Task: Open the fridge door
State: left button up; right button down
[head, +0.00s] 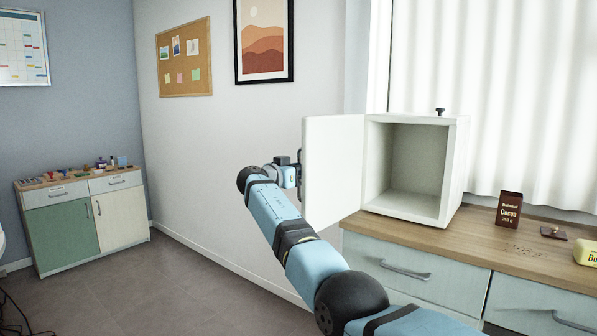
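The fridge is a small white box (461,170) on the wooden counter at the right. Its door (334,170) stands wide open, swung out to the left, and the empty inside shows. The one arm in view comes in from the bottom right, so I take it as my right. Its gripper (297,174) is at the outer side of the door, by the free edge. The door hides the fingertips, so I cannot tell whether they hold the handle or are apart from it. No handle shows. My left gripper is not in view.
On the counter (480,246), right of the fridge, stand a brown cocoa box (509,209), a small dark brown item (553,233) and a yellow pack (587,252). A black knob (440,111) sits on the fridge top. A low cabinet (82,222) with small items stands far left. The floor between is clear.

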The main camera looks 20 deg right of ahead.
jog(key=c, duration=1.5)
grip_release()
pick_arm(q)
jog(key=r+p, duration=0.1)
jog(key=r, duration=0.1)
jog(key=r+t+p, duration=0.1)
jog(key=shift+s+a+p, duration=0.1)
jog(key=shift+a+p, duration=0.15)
jog(key=shift+p, duration=0.05)
pick_arm(e)
jog(key=v, duration=1.3)
jog(key=shift+s+a, duration=0.2)
jog(key=shift+a, duration=0.1)
jog(key=shift+f, duration=0.1)
